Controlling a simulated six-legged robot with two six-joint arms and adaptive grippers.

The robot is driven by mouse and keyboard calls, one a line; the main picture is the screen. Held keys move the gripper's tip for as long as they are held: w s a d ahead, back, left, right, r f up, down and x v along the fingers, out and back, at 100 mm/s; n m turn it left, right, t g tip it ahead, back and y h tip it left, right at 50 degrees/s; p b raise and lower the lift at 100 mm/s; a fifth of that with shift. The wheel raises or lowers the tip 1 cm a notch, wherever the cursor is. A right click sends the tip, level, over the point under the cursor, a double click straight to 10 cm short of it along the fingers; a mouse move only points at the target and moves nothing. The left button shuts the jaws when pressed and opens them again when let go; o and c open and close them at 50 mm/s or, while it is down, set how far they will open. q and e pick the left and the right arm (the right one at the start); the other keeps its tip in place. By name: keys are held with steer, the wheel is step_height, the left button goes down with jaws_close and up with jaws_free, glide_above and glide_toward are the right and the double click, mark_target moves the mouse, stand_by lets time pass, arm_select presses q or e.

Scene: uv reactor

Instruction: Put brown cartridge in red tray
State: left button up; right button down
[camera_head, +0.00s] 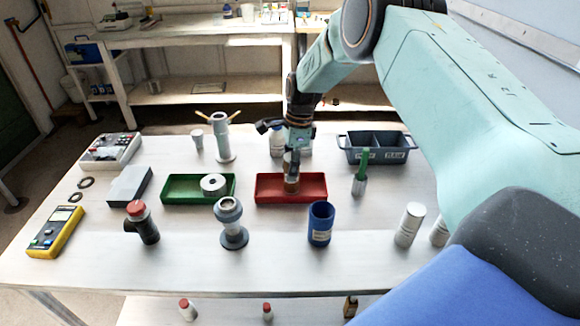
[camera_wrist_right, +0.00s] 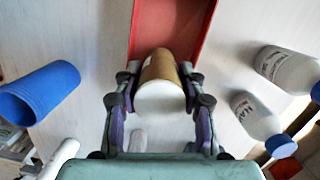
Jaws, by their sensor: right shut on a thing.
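The brown cartridge (camera_wrist_right: 161,72) has a white end and sits between the fingers of my right gripper (camera_wrist_right: 160,88), which is shut on it. The red tray (camera_wrist_right: 181,28) lies behind the cartridge in the right wrist view. The cartridge (camera_head: 291,184) shows there as a small brown piece below the fingers, within the tray's outline. I cannot tell whether it touches the tray floor. My left gripper is not in view.
A green tray (camera_head: 176,197) with a white ring-shaped part (camera_head: 214,185) stands left of the red tray. A blue cup (camera_head: 320,224) and a grey flanged part (camera_head: 230,222) stand in front. A green-handled item (camera_head: 361,172) and a divided grey bin (camera_head: 352,148) are to the right.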

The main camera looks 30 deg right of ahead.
steer(key=shift+w+f, duration=0.2)
steer(key=shift+f, duration=0.1)
steer(key=c, duration=0.9)
jaws_free()
steer(key=shift+s+r, duration=0.1)
steer(key=shift+s, duration=0.05)
steer(key=shift+o, duration=0.6)
steer(key=r, duration=0.4)
steer(key=d+r, duration=0.1)
steer(key=r, duration=0.7)
steer(key=shift+s+d, duration=0.25)
steer(key=shift+d, duration=0.05)
